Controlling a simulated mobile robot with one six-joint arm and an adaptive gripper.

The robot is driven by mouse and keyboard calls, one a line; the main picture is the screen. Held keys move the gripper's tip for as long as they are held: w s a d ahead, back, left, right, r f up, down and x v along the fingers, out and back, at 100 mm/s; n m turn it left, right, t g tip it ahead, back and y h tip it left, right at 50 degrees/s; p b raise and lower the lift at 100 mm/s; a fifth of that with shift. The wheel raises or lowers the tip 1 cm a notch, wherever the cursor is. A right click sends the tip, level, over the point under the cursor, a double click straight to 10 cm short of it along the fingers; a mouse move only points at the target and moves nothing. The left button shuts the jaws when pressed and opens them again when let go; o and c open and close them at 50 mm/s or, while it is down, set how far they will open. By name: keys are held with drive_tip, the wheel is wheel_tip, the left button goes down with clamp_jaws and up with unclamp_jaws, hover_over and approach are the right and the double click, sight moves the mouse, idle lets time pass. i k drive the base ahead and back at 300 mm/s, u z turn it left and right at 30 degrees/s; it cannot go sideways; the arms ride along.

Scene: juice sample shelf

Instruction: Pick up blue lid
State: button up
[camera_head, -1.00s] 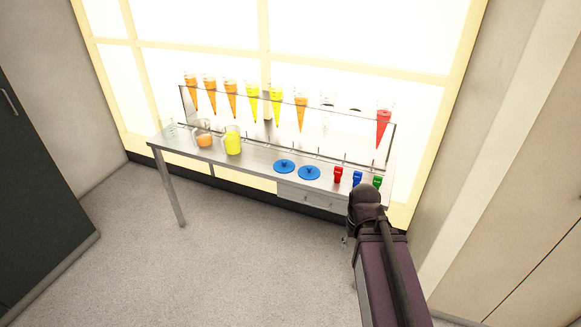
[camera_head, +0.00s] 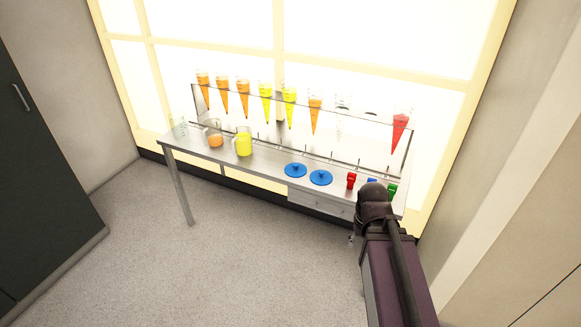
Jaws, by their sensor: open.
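Two round blue lids with small knobs lie flat side by side on the steel table (camera_head: 266,162). The left blue lid (camera_head: 296,171) and the right blue lid (camera_head: 321,178) are close to the table's front edge. My arm reaches in from the lower right. Only a small part of my gripper (camera_head: 351,239) shows below the dark wrist, in front of the table; the rest is hidden. It is open and apart from both lids, to their right and nearer the camera.
A clear rack (camera_head: 366,153) along the back holds several cones of orange, yellow and red juice. A yellow jug (camera_head: 244,144) and an orange jug (camera_head: 214,137) stand left. Red (camera_head: 351,180), blue and green (camera_head: 392,190) items stand right; my wrist partly covers the blue one.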

sight(294, 169)
drive_tip(key=i, duration=0.85)
drive_tip(key=z, duration=0.05)
